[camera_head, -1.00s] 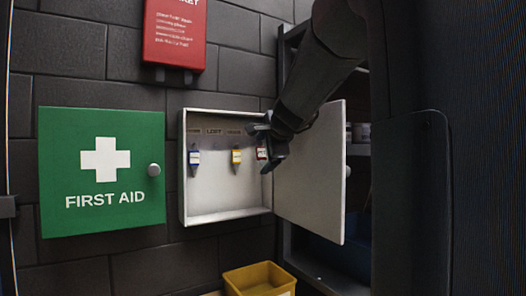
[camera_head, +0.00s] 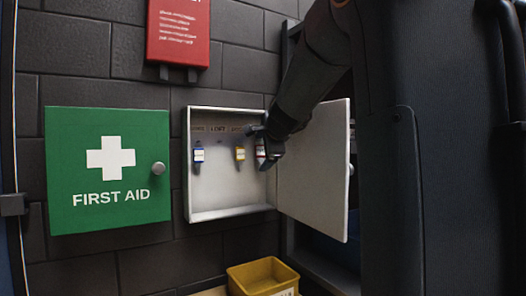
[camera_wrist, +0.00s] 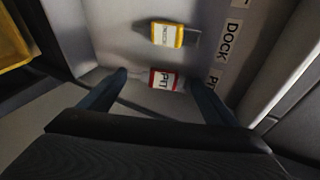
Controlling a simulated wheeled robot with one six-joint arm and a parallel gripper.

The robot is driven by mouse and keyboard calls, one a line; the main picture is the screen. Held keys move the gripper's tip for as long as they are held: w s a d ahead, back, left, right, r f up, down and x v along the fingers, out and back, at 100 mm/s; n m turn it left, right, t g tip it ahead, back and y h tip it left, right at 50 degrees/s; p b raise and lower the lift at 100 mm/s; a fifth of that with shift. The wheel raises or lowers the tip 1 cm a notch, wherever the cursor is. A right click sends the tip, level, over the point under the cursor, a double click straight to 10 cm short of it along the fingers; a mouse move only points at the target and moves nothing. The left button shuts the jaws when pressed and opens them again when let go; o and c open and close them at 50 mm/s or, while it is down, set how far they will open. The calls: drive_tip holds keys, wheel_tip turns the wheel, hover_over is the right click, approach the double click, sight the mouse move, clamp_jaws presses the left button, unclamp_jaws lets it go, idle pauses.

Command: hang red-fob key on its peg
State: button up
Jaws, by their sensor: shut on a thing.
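The red-fob key (camera_head: 261,152) is at the right side of the open key cabinet (camera_head: 230,214), partly hidden by my gripper (camera_head: 262,136). In the wrist view its red-edged fob (camera_wrist: 164,79), marked PIT, lies between the two fingers of my gripper (camera_wrist: 160,84), which is shut on the key. A label reading DOCK (camera_wrist: 232,42) shows in the wrist view, with a partly hidden label starting with P (camera_wrist: 213,80) close to the right finger. The red key's peg is hidden from view.
A yellow-fob key (camera_head: 240,153) and a blue-fob key (camera_head: 198,154) hang to the left inside the cabinet. The cabinet door (camera_head: 318,175) stands open on the right, close to my arm. A green first-aid box (camera_head: 107,215) is left; a yellow bin (camera_head: 262,275) is below.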

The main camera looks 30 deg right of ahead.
idle(0.3)
drive_tip(key=o, duration=1)
drive_tip(key=shift+r, duration=0.1)
drive_tip(key=shift+s, duration=0.1)
drive_tip(key=shift+s+r, duration=0.15)
drive_tip(key=v, duration=0.7)
drive_tip(key=shift+s+b, duration=0.2)
drive_tip(key=shift+b, duration=0.2)
